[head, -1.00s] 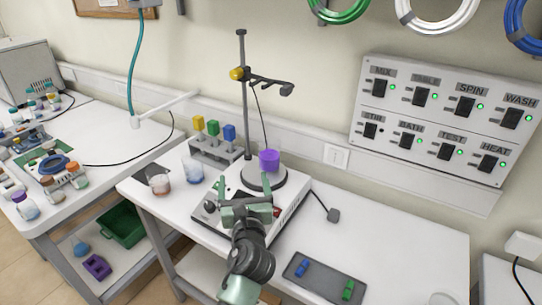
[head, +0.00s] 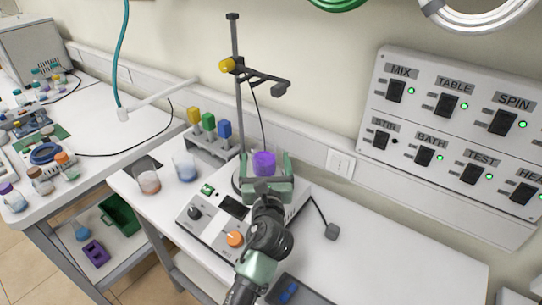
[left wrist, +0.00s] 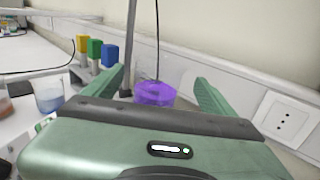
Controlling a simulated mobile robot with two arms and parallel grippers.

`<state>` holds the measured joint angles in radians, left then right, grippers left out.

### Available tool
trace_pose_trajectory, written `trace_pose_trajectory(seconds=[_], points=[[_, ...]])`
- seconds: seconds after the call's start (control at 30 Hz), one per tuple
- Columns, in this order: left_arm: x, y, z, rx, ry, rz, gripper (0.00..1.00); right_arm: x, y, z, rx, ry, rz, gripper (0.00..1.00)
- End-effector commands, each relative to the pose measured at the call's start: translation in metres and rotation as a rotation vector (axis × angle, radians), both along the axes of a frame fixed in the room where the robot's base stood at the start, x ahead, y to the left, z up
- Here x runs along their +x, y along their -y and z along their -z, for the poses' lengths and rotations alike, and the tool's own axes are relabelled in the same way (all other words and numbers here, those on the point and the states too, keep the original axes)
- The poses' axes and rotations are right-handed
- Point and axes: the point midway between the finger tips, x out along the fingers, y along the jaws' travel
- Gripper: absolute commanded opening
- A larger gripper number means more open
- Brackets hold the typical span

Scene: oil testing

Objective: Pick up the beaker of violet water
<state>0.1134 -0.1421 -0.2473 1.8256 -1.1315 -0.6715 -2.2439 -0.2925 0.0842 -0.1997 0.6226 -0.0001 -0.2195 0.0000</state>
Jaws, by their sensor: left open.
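The beaker of violet water (head: 264,161) stands upright on the round top of the stirrer hot plate (head: 207,215). It also shows in the left wrist view (left wrist: 154,94), between my two fingers and beyond the palm. My left gripper (head: 265,168) is open, with one green finger to each side of the beaker. I cannot tell whether either finger touches the glass. The palm hides the lower part of the beaker. My right gripper is not in view.
A metal stand (head: 236,90) with a yellow clamp rises behind the beaker. Beakers of blue (head: 185,168) and brownish (head: 147,180) liquid and a rack with coloured blocks (head: 211,143) stand to the left.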

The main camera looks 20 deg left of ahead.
Motion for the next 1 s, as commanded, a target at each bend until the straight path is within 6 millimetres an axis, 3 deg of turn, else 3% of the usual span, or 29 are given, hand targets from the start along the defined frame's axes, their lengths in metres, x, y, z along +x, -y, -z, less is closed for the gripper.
trace_pose_trajectory(seconds=[0.33,0.6,0.87,1.0], points=[[0.036,-0.012,-0.005,-0.001,0.001,-0.001,0.86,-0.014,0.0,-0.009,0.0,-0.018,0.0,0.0],[0.07,-0.023,-0.004,-0.001,0.0,0.0,0.86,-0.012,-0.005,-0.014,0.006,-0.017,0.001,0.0],[0.073,-0.025,-0.003,-0.001,0.0,0.0,0.86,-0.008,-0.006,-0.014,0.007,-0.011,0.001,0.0],[0.073,-0.024,-0.003,-0.001,0.0,0.0,0.53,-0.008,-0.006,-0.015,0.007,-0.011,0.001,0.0]])
